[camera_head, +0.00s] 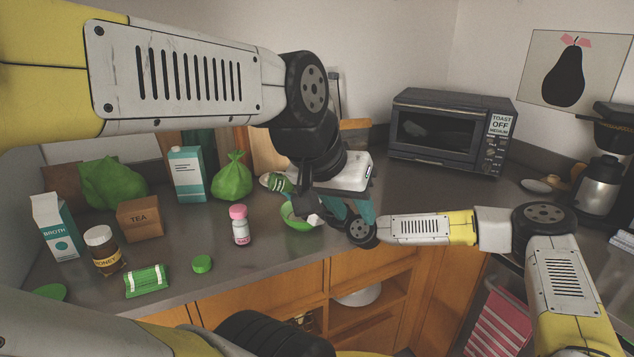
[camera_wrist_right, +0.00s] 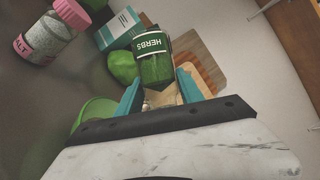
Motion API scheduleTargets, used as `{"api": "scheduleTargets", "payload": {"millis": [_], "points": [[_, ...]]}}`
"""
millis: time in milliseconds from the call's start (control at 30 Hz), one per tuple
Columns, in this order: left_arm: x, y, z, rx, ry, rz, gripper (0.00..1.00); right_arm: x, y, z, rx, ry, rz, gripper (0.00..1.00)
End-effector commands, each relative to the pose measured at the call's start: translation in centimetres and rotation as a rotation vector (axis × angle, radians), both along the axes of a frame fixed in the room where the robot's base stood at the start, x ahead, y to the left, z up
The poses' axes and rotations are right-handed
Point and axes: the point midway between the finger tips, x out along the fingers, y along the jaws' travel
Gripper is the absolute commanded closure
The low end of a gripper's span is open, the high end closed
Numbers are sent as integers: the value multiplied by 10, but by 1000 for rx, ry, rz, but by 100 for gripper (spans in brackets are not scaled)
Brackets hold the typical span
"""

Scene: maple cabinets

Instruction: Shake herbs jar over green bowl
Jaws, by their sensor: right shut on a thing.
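The herbs jar (camera_head: 277,183), with a green label and green contents, is held off the counter and tilted onto its side. It also shows in the right wrist view (camera_wrist_right: 155,67), between the teal fingers of my right gripper (camera_wrist_right: 160,92), which is shut on it. In the head view my left wrist hides most of that gripper. The green bowl (camera_head: 299,222) is on the counter below and a little right of the jar, partly covered by my arms. Its edge shows in the right wrist view (camera_wrist_right: 92,112). My left gripper (camera_head: 352,212) points down, teal fingers apart, seemingly empty.
A pink-capped salt jar (camera_head: 240,228), a green lid (camera_head: 202,263), a green packet (camera_head: 146,281), a honey jar (camera_head: 104,252) and a tea box (camera_head: 140,219) stand left of the bowl. A green bag (camera_head: 232,178) and a carton (camera_head: 187,174) are behind. A toaster oven (camera_head: 447,130) is right.

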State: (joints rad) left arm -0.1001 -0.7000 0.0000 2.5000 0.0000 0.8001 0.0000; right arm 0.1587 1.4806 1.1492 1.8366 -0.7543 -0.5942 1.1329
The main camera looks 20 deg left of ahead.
Motion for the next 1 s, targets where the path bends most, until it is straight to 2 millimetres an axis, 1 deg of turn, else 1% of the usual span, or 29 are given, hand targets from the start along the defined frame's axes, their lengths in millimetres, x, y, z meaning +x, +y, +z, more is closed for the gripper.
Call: {"api": "scheduleTargets", "payload": {"millis": [200, 300, 400, 633, 1000], "points": [[0, 0, 0, 0, 0, 0, 64, 0, 0, -23, 0, 4, -1, 100], [0, 0, 0, 0, 0, 0, 64, 0, 0, -29, -4, 4, 0, 100], [0, 0, 0, 0, 0, 0, 64, 0, 0, -25, -8, 6, 1, 100], [0, 0, 0, 0, 0, 0, 64, 0, 0, -1, -7, 3, 1, 100], [0, 0, 0, 0, 0, 0, 64, 0, 0, 2, -2, 1, 1, 100]]}}
